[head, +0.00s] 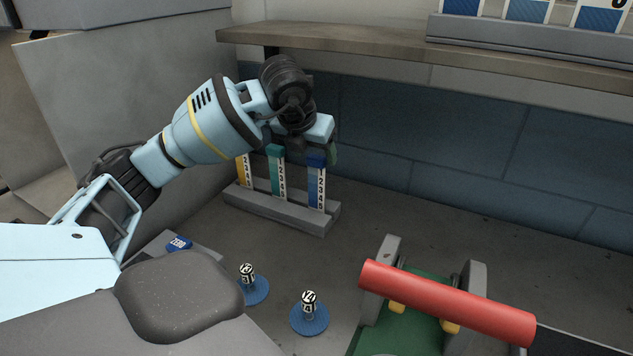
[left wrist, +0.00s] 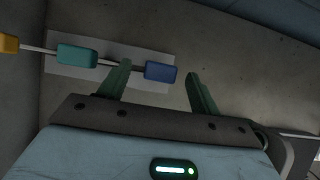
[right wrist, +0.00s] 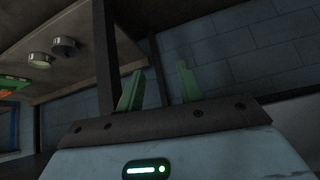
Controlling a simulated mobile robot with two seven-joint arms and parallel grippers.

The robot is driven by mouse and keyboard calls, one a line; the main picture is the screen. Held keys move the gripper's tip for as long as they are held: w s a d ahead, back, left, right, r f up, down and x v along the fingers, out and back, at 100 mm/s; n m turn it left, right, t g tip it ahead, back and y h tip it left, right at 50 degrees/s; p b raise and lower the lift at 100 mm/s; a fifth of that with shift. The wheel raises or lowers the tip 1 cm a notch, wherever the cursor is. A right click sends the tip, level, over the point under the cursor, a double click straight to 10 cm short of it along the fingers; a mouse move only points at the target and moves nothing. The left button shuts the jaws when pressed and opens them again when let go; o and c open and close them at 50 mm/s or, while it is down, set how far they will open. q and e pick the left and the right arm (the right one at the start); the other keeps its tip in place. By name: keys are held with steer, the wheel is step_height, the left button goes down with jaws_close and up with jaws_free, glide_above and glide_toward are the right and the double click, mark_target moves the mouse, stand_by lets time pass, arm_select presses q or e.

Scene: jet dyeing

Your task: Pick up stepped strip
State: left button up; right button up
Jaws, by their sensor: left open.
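Three upright numbered strips stand in a grey rack (head: 280,208): a yellow one (head: 245,172), a teal-topped one (head: 276,170) and a blue-topped one (head: 317,182). I cannot tell which is called the stepped strip. In the left wrist view their tops show as a yellow (left wrist: 8,43), a teal (left wrist: 77,56) and a blue block (left wrist: 160,72). My left gripper (left wrist: 159,74) is open, its fingers either side of the blue block with gaps; it is partly hidden in the head view. My right gripper (right wrist: 158,82) is open and empty, away from the rack.
A shelf (head: 430,45) overhangs the bench behind the rack. In front are two blue round bases with numbered tops (head: 254,290) (head: 310,318), a blue ZERO block (head: 180,243) and a red roller (head: 447,302) on a green-and-grey stand. The bench right of the rack is clear.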

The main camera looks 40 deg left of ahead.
mark_target(315, 157)
arm_select(q)
steer(key=x, duration=0.5)
steer(key=shift+s, duration=0.15)
steer(key=shift+d, duration=0.1)
arm_select(e)
steer(key=shift+w+a+r, duration=0.1)
steer(key=shift+w+r, duration=0.25)
arm_select(q)
steer(key=shift+c, duration=0.2)
steer(key=c, duration=1)
steer(key=shift+r, duration=0.15)
arm_select(e)
steer(key=shift+w+r, duration=0.1)
